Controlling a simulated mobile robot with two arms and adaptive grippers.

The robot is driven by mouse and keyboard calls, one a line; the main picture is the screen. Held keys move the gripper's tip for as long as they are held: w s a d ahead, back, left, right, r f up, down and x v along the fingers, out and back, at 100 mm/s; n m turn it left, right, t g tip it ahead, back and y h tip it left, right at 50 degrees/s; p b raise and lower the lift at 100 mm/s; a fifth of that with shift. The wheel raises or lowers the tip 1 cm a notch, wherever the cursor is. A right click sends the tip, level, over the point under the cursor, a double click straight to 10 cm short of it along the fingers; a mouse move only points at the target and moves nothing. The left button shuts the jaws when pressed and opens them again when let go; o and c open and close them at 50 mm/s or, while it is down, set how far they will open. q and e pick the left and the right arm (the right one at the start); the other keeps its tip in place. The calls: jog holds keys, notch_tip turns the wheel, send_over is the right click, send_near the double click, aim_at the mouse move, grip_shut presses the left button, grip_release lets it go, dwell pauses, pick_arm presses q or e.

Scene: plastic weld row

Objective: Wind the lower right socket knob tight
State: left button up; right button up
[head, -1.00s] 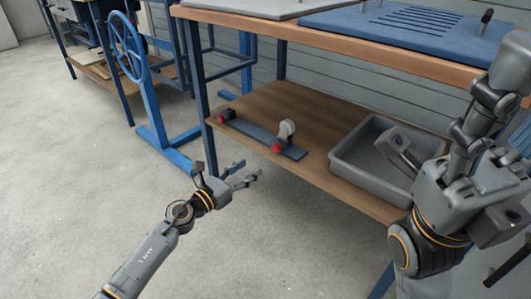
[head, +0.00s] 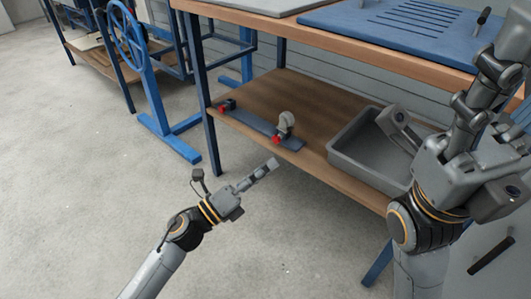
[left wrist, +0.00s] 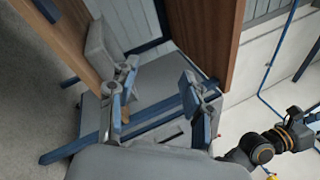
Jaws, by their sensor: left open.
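On the lower wooden shelf, a dark bar (head: 250,122) lies along the front edge with a red knob near each end. The right red knob (head: 276,139) faces the front edge, below a pale round disc (head: 286,119). The left red knob (head: 223,108) sits at the bar's far end. My left gripper (head: 262,172) is in front of and below the shelf edge, short of the right knob and apart from it. In the left wrist view its fingers (left wrist: 160,100) are spread with nothing held. My right gripper (head: 460,150) is large at the right; its jaw opening is unclear.
A grey tray (head: 350,158) stands on the shelf (head: 310,100), right of the bar. The tabletop edge (head: 400,57) overhangs it. A blue table leg (head: 212,145) and a blue handwheel stand (head: 152,95) are to the left. Floor in front is clear.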

pick_arm(q)
jog(key=s+d+r+n+t+h+p, duration=0.1)
jog(key=s+r+n+h+p, duration=0.1)
jog(key=s+r+n, duration=0.4)
notch_tip(320, 180, up, 4)
jog(key=shift+s+r+h, duration=0.15)
jog(key=shift+s+h, duration=0.45)
jog(key=shift+s, duration=0.15)
